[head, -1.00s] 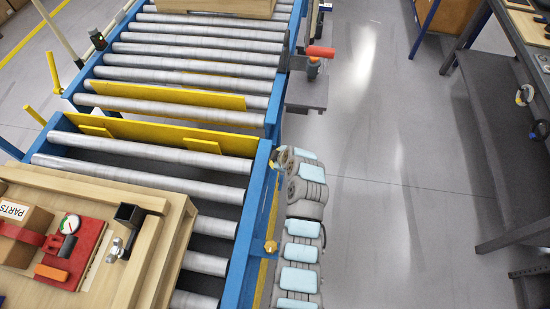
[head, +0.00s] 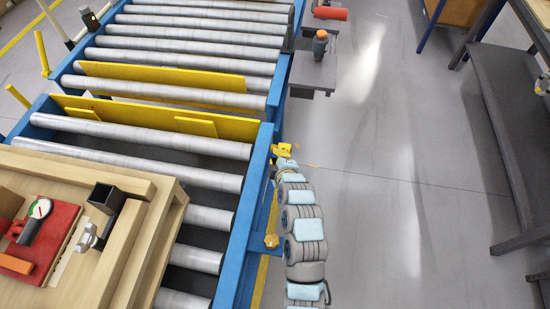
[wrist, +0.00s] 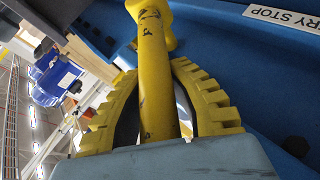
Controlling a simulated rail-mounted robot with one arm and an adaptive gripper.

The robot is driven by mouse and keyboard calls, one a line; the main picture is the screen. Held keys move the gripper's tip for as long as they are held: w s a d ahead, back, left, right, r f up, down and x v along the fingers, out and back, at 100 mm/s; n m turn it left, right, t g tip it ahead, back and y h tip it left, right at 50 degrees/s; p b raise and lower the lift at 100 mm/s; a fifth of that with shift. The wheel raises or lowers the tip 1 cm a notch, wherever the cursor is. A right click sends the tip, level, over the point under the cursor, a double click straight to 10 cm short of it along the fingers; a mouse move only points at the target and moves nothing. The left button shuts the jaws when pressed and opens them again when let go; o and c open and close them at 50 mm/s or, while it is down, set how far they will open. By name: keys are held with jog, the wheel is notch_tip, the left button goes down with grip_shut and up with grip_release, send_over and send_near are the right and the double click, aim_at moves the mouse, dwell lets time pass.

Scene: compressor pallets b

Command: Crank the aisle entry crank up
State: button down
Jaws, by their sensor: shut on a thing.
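The yellow crank (wrist: 153,85) shows in the wrist view as a worn bar with dark scuffs, running up to a yellow hub against the blue frame. My gripper (wrist: 156,72) has its ribbed yellow fingers on both sides of this bar and is shut on it. In the head view my gripper (head: 284,160) is small, at the right side of the blue conveyor frame (head: 252,190), next to a yellow part at the frame's corner. My arm hides some of that part. A label (wrist: 283,18) reading "...RY STOP" is on the blue frame, partly cut off.
Yellow stop plates (head: 160,118) stand across the rollers. A wooden pallet (head: 150,225) with a red fixture (head: 35,240) is at lower left. Another yellow knob (head: 271,241) sits on the frame beside my arm. The grey floor (head: 390,200) to the right is clear up to a dark workbench (head: 500,130).

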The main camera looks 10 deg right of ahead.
jog(key=shift+s+f+n+t+b, duration=0.25)
jog(key=shift+f+t+b, duration=0.4)
jog(key=shift+b, duration=0.45)
jog(key=shift+s+f+n+t+b, duration=0.15)
jog(key=shift+s+f+t+b, duration=0.15)
jog(key=shift+f+t+b, duration=0.6)
jog(key=shift+s+f+n+t+b, duration=0.25)
jog(key=shift+t+b, duration=0.2)
jog(key=shift+b, duration=0.9)
jog(key=shift+s, duration=0.1)
jog(key=c, duration=1.3)
grip_release()
jog(key=shift+d, duration=0.1)
jog(key=o, duration=0.5)
jog(key=shift+s+d, duration=0.15)
jog(key=shift+d, duration=0.2)
jog(key=shift+c, duration=0.2)
jog(key=s+r, duration=0.2)
jog(key=s, duration=0.9)
jog(key=shift+s+d, duration=0.2)
jog(key=shift+s, duration=0.15)
